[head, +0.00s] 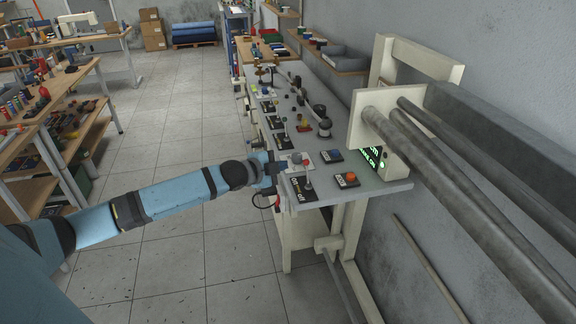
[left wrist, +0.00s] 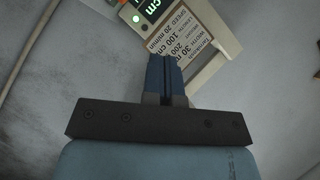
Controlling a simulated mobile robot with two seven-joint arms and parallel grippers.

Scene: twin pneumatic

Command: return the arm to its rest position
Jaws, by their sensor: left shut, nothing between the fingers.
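My left arm (head: 165,195) reaches in from the left in the head view. Its gripper (head: 282,168) is at the near left edge of a grey machine table (head: 375,190), close to the small control panels there. In the left wrist view the fingers (left wrist: 165,75) are together with nothing between them. Beyond them are a label plate (left wrist: 180,38) with printed text and a green lit display (left wrist: 152,8). My right gripper is in neither view.
Control panels, one with an orange-red button (head: 350,177), stand near the gripper. A lit green display (head: 373,157) and thick grey rollers (head: 450,190) are to the right. Shelves with spools (head: 40,95) stand at left. The tiled floor (head: 180,120) between is clear.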

